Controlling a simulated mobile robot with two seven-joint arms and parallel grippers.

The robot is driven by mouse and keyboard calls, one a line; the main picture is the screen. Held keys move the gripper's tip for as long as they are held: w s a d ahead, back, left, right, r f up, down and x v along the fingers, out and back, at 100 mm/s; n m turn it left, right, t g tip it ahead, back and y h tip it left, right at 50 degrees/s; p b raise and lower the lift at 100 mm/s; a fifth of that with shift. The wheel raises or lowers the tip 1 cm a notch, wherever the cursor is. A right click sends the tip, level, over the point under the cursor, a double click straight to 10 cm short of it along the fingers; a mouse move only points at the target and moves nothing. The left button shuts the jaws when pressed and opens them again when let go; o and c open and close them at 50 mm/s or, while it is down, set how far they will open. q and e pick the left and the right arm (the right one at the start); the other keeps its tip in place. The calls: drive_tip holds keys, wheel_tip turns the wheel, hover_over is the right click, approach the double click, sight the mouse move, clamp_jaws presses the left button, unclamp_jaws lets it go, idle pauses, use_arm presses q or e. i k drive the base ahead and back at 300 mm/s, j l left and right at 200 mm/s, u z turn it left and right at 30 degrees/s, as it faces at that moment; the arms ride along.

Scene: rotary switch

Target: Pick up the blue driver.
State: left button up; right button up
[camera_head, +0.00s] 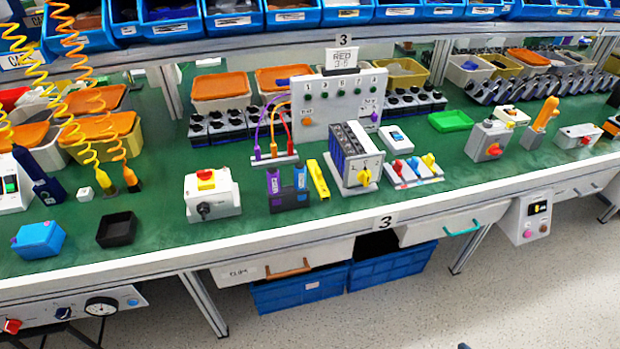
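A dark blue tool shaped like a driver (47,185) stands at the left end of the green bench, beside a white box with a green button. A second blue upright piece (300,178) sits in a dark holder near the bench's front middle, next to a purple one (274,182). I cannot tell for certain which of the two blue things is the blue driver. Neither of my grippers shows in the head view.
A black tray (115,230) and light blue box (38,240) lie in front. A switch box (213,196) and yellow block (318,179) stand near the middle. Green bench surface is clear between them.

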sight(300, 168)
drive_tip(key=i+l, duration=0.15)
drive_tip(key=l, duration=0.25)
drive_tip(key=i+l, duration=0.15)
drive_tip(key=l, duration=0.25)
drive_tip(key=i+l+u, duration=0.15)
drive_tip(key=l, duration=0.25)
drive_tip(key=i+l+u, duration=0.1)
drive_tip(key=l, duration=0.25)
